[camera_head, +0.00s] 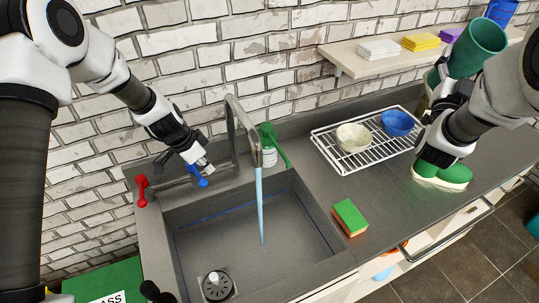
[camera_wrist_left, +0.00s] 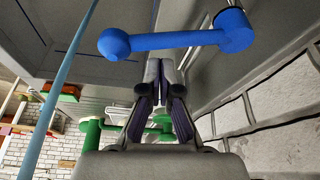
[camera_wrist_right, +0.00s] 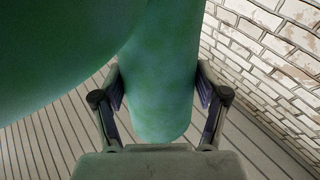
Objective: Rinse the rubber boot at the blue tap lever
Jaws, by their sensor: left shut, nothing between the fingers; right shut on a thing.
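The green rubber boot (camera_head: 478,48) shows its wide shaft above my right gripper (camera_head: 440,128). A green foot with pale soles (camera_head: 440,174) shows below at the counter; I cannot tell whether it is all one boot. In the right wrist view the right fingers are shut around a green part (camera_wrist_right: 158,85). The blue tap lever (camera_head: 200,181) is beside the tap at the sink's back. It also shows in the left wrist view (camera_wrist_left: 175,41). My left gripper (camera_head: 203,166) is shut and empty, its tips close to the lever; contact is unclear. Water (camera_head: 261,205) runs from the tap (camera_head: 252,130) into the sink.
The sink (camera_head: 290,240) has a white-topped plug (camera_head: 213,284). A red lever (camera_head: 142,190) is on its left. A sponge (camera_head: 350,215) lies right of it. A wire rack (camera_head: 340,165) holds a cream bowl (camera_head: 355,137) and blue bowl (camera_head: 398,123).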

